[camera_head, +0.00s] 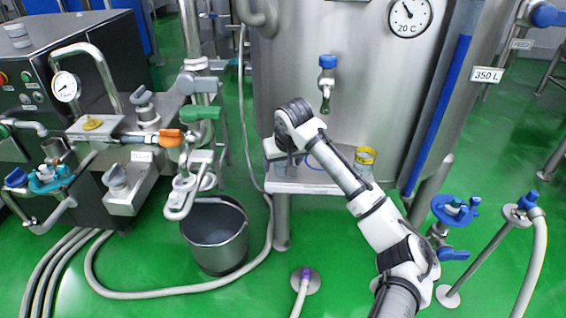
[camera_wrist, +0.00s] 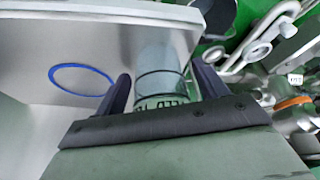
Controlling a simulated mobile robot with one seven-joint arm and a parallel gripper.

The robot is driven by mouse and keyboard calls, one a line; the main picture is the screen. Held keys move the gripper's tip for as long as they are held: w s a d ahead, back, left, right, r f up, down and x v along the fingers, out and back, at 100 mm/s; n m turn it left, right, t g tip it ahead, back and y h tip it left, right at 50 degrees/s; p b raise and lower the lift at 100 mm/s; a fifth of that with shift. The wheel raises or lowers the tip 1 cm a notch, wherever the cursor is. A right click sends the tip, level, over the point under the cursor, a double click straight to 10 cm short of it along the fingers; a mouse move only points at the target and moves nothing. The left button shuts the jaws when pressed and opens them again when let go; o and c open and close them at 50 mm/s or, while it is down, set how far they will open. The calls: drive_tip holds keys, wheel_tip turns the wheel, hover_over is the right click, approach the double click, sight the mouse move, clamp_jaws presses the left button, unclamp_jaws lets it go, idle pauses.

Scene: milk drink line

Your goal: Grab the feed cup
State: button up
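The feed cup (camera_wrist: 161,62) is a clear glass cup with dark lettering, part of which reads like FEED. In the wrist view it stands between the two dark fingers of my gripper (camera_wrist: 160,88). The fingers are apart, one on each side, and a gap shows between the left finger and the glass. In the head view my gripper is at the left end of the small steel shelf (camera_head: 310,187) in front of the tank, and the arm's end hides most of the cup.
A blue ring (camera_wrist: 82,79) lies on the shelf beside the cup. A yellow-rimmed cup (camera_head: 365,157) stands at the shelf's right end. A blue-topped tap (camera_head: 327,82) juts from the tank (camera_head: 350,60) above. A steel bucket (camera_head: 215,240) and hoses are on the floor at left.

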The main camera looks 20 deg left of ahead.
drive_tip(key=c, duration=1)
drive_tip(key=shift+c, duration=0.4)
drive_tip(key=shift+r, duration=0.15)
